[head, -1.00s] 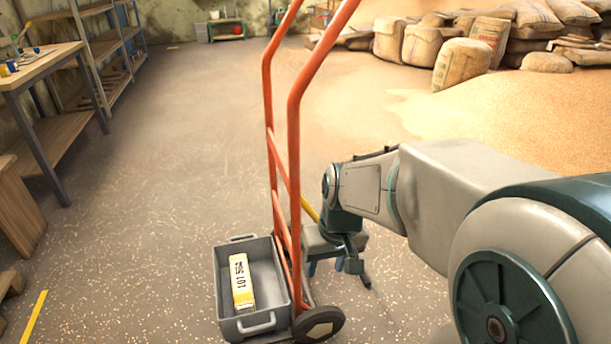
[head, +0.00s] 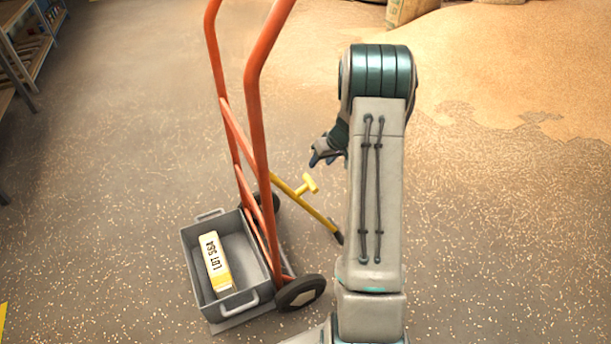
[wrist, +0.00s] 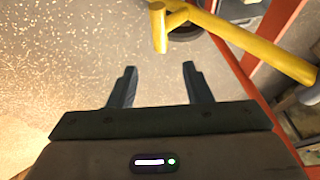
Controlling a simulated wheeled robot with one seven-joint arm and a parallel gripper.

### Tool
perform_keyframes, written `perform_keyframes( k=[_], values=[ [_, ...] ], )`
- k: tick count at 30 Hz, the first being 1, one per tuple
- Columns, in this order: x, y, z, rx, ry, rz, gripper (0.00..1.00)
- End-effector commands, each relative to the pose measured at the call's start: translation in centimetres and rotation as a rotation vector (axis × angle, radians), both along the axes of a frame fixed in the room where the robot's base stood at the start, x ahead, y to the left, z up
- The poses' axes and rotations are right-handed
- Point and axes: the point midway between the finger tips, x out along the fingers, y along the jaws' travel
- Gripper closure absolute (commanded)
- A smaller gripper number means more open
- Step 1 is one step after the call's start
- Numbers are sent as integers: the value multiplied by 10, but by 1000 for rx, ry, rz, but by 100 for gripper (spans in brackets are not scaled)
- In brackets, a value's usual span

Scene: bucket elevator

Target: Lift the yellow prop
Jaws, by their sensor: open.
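The yellow prop (head: 322,218) is a thin rod with a short T-shaped piece on it. It leans between the orange hand truck (head: 258,120) and the floor, with its dark lower tip on the floor. In the wrist view the prop (wrist: 250,45) crosses the upper right, and its crosspiece stands above and just beyond the fingertips. My gripper (wrist: 158,72) is open, with nothing between its fingers. In the head view my gripper (head: 322,158) is above and beyond the prop, partly hidden by my arm.
A grey bin (head: 258,300) on the hand truck's foot holds a yellow-and-white labelled box (head: 214,262). A black wheel (head: 301,293) stands beside the bin. Shelving (head: 28,50) is at upper left, and spilled grain (head: 500,70) covers the upper right floor. Floor left of the truck is clear.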

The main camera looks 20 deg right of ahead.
Motion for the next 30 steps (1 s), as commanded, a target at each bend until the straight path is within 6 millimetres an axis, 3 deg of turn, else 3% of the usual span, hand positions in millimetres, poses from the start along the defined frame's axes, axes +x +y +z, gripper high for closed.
perform_keyframes(
  k=[18, 24, 30],
  values=[
    [42, 23, -105, 1, 3, 1, 55],
    [49, 26, -120, 0, 1, 1, 55],
    [51, 27, -122, 0, 0, 1, 55]
  ],
)
